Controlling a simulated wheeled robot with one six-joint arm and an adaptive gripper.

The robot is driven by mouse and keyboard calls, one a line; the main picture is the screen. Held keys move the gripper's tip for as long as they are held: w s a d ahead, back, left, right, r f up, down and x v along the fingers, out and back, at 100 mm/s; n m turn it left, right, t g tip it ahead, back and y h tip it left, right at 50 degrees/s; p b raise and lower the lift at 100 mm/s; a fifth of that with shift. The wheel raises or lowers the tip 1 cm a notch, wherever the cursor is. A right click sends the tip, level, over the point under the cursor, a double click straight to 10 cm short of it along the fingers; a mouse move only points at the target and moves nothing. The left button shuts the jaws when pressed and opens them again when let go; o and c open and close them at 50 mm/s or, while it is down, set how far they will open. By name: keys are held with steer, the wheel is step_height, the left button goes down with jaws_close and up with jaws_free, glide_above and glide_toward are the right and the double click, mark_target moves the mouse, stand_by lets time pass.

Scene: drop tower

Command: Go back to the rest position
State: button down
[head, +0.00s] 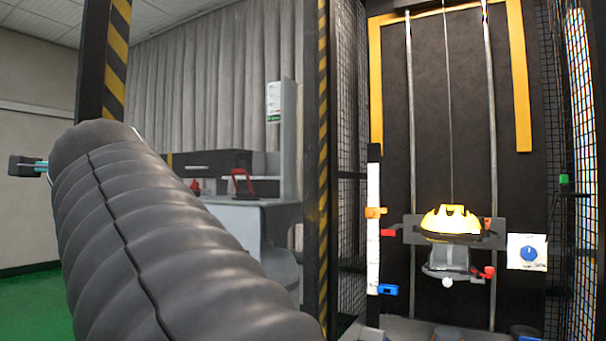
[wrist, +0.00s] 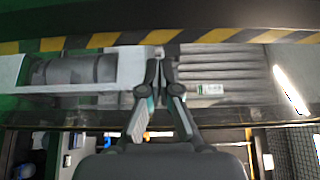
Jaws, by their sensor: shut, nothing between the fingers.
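My gripper (wrist: 162,84) shows in the wrist view with its two fingers together and nothing between them. In the head view my dark ribbed arm fills the lower left and most of the gripper is hidden behind it. The drop tower stands at the right of the head view. A glowing yellow piece (head: 450,220) hangs on the carriage between two vertical rails. My gripper is apart from the tower's parts.
A black and yellow striped post (head: 322,190) stands between my arm and the tower. A white panel with a blue knob (head: 528,253) is right of the carriage. A grey workbench (head: 250,212) stands behind. Green floor (head: 30,300) shows at lower left.

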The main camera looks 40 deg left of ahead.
steer(key=shift+v, duration=2.55)
